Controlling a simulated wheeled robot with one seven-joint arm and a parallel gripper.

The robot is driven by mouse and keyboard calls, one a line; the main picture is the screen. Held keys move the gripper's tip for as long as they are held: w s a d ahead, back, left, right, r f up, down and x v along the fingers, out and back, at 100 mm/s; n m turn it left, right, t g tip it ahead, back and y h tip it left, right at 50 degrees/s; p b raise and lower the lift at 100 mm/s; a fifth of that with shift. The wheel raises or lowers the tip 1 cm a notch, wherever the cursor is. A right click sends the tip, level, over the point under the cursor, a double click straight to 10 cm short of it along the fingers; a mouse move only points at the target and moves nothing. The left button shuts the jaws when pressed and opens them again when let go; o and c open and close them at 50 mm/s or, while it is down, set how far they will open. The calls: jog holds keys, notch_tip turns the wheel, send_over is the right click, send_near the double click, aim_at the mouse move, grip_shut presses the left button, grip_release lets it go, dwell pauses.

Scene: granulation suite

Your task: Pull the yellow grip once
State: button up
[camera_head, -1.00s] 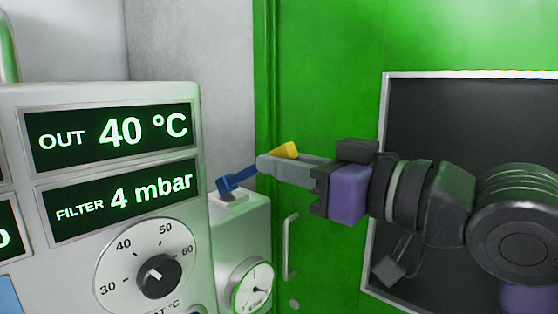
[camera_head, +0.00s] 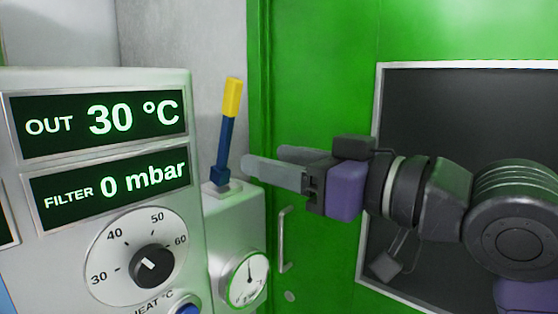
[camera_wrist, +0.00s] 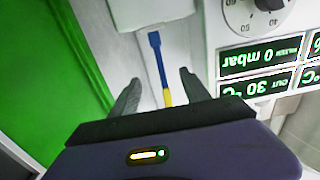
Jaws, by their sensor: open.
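The yellow grip (camera_head: 232,97) is the top end of a blue lever (camera_head: 225,146) that stands nearly upright, leaning slightly right, on a small pale box (camera_head: 237,222). In the wrist view the yellow grip (camera_wrist: 167,98) lies between the lines of my two fingers, with the blue lever (camera_wrist: 157,55) stretching away from it. My gripper (camera_head: 262,165) is open and empty. In the head view its fingertips are right of the lever and lower than the yellow grip. Whether a finger touches the lever I cannot tell.
A panel at the left has an OUT display (camera_head: 98,121) reading 30 °C, a FILTER display (camera_head: 112,188) reading 0 mbar, and a heat dial (camera_head: 152,265). A round gauge (camera_head: 243,280) sits below the lever. A green door (camera_head: 320,60) with a dark window stands behind my arm.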

jog(key=v, duration=0.9)
dwell(0.3)
